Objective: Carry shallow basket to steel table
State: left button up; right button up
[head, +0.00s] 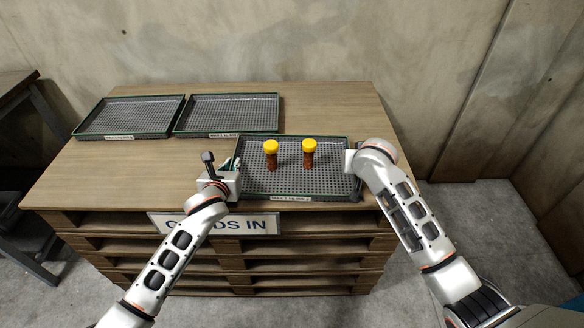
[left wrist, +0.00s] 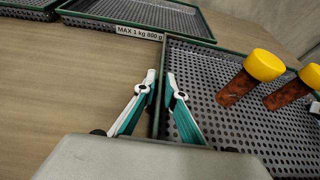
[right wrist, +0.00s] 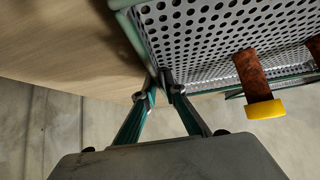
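The shallow basket (head: 290,195) is a grey perforated tray with a green rim, at the front right of the wooden pallet stack's top. Two brown bottles with yellow caps, a left one (head: 271,160) and a right one (head: 309,158), stand in it. My left gripper (head: 235,170) is at its left wall; in the left wrist view its fingers (left wrist: 160,80) straddle the wall and look closed on it. My right gripper (head: 354,182) is at the right wall; in the right wrist view its fingers (right wrist: 160,80) close around the rim.
Two similar empty baskets, left (head: 130,115) and middle (head: 228,113), lie at the back of the wooden top (head: 120,170). A "GOODS IN" sign (head: 215,224) hangs in front. A dark table (head: 20,110) stands at far left. A concrete wall is behind.

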pick_arm(q)
grip_shut()
pick_arm(e)
grip_shut()
